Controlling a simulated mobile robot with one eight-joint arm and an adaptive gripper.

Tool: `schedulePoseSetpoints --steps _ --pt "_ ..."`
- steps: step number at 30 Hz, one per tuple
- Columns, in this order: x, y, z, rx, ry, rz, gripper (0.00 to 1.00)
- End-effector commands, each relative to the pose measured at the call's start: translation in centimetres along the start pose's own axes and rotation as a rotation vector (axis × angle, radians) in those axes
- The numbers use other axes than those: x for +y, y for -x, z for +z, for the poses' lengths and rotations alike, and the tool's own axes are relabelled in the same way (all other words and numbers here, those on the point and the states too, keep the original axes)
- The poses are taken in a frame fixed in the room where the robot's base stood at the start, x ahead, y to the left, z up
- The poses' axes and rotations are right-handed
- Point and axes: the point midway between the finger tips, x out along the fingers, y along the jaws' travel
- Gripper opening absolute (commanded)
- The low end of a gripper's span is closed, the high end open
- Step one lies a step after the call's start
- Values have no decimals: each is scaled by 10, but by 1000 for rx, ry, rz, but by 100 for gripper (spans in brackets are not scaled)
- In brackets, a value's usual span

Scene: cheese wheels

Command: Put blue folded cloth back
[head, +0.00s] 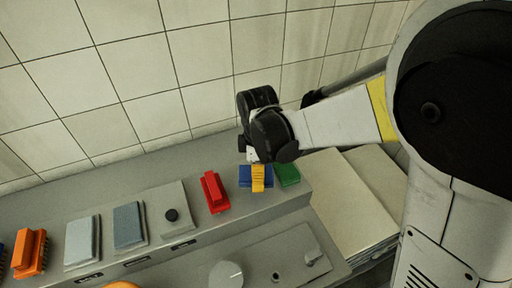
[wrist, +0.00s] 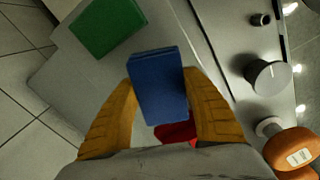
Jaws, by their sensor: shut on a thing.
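The blue folded cloth (wrist: 158,85) is between the two yellow fingers of my gripper (wrist: 160,82) in the wrist view. The gripper is shut on it, one finger against each side. In the head view the blue cloth (head: 245,175) shows on both sides of a yellow finger of my gripper (head: 258,178), over the grey ledge. I cannot tell whether the cloth touches the ledge or is just above it.
A green folded cloth (head: 288,174) lies close to the right, at the ledge's end. A red brush (head: 215,192) is to the left. A tiled wall stands behind.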

Motion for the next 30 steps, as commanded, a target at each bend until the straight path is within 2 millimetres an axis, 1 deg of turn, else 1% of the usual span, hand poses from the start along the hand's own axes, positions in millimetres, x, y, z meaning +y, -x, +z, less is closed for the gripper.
schedulePoseSetpoints --steps 1,3,8,15,17,23,27,28,29,30 --pt "6 -6 -6 0 1 0 26" --pt "12 -10 -11 0 0 0 26" --pt "16 -17 -16 0 -1 0 26" --pt "16 -52 -16 0 -1 0 26" --pt "16 -54 -16 0 -1 0 26" --pt "16 -53 -15 0 -1 0 26" --pt "16 -58 -15 0 -1 0 26" --pt "16 -57 -15 0 -1 0 63" --pt "16 -56 -15 0 -1 0 72" --pt "16 -56 -15 0 -1 0 75"
